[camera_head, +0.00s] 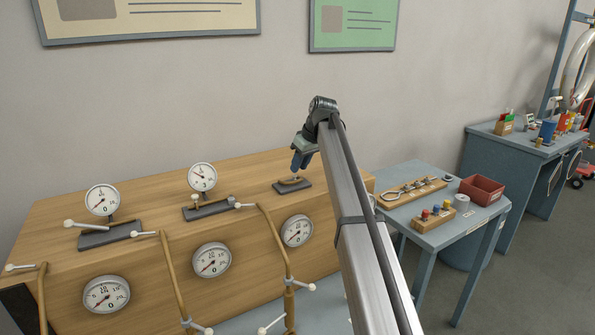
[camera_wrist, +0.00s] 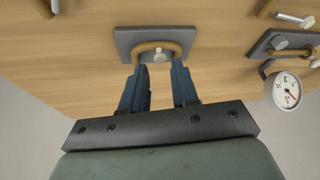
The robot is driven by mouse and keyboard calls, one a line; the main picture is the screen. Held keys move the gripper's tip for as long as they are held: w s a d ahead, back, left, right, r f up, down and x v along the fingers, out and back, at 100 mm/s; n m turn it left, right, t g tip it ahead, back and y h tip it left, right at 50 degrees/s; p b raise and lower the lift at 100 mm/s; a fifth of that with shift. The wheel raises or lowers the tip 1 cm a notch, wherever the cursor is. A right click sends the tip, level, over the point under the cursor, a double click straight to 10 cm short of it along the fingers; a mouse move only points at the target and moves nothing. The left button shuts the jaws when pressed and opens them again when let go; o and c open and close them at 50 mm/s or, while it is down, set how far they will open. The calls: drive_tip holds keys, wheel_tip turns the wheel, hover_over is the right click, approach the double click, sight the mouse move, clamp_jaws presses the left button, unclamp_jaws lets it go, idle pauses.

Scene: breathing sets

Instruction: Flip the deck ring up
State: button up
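The deck ring (camera_wrist: 180,47) is a tan, brass-coloured loop on a dark grey plate (camera_wrist: 124,42). In the wrist view it arches around a small pale knob (camera_wrist: 159,56). In the head view the plate (camera_head: 304,186) sits at the right end of the wooden console top, and the ring looks low against it. My gripper (camera_wrist: 160,73) is open, with two blue fingers apart and nothing between them. Its tips are close to the ring's near side; I cannot tell whether they touch it. In the head view my gripper (camera_head: 297,170) points down just above the plate.
On the console (camera_head: 150,203), a left gauge (camera_head: 102,200) and a middle gauge (camera_head: 203,177) stand with pale levers beside them. Brass pipes run down its front. A blue-grey table (camera_head: 405,172) at the right holds a red bin (camera_head: 481,190) and small parts.

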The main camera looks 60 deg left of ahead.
drive_tip(key=shift+x, duration=1.5)
drive_tip(key=shift+c, duration=0.2)
clamp_jaws()
